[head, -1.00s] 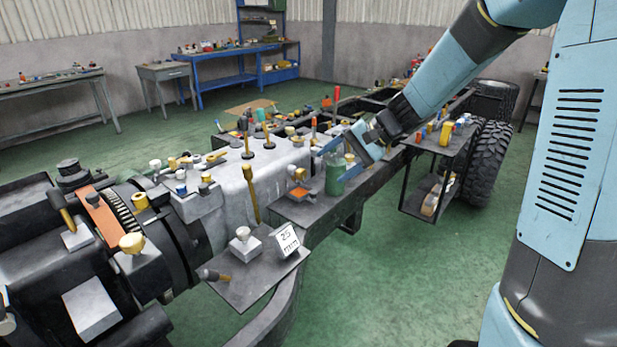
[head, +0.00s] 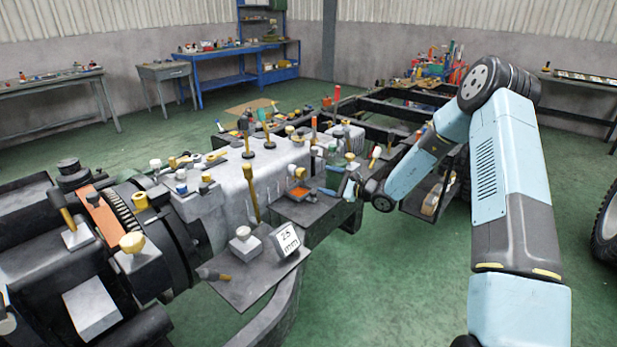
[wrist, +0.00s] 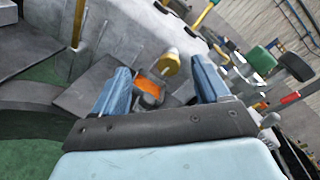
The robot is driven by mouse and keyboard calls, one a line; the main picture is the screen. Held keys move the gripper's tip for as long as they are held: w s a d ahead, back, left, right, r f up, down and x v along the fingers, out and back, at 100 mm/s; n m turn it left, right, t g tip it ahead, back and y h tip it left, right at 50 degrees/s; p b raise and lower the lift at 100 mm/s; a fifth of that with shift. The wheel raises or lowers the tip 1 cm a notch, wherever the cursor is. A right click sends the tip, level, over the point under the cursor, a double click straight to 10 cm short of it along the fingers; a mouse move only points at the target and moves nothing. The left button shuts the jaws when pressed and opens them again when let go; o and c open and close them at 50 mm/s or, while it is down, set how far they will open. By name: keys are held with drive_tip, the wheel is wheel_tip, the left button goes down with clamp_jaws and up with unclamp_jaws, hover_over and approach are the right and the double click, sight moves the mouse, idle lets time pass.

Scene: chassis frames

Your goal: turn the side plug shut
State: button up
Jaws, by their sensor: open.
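A gold knob-like plug (wrist: 170,63) sticks out from the side of the grey housing (wrist: 135,30) in the wrist view. It shows between my fingers, beyond their tips; I cannot tell its turn angle. In the head view a small pale-and-gold knob (head: 300,173) at the housing's side looks like the same plug. My gripper (wrist: 160,70) is open, with a blue finger on each side and nothing held. In the head view my gripper (head: 343,187) is small, beside the housing and to the right of the plug.
An orange-topped block (wrist: 148,87) sits on the dark side shelf just below the plug. A green-capped item (wrist: 262,60) stands to the right of my fingers. Open green floor (head: 400,290) lies right of the chassis.

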sight(304, 176)
wheel_tip(304, 176, down, 5)
drive_tip(key=w+d+m+t+h, duration=0.1)
drive_tip(key=w+m+t, duration=0.1)
drive_tip(key=w+m, duration=0.1)
drive_tip(key=x, duration=1.3)
drive_tip(key=shift+w+r, duration=0.1)
drive_tip(key=shift+r, duration=0.1)
drive_tip(key=shift+c, duration=0.4)
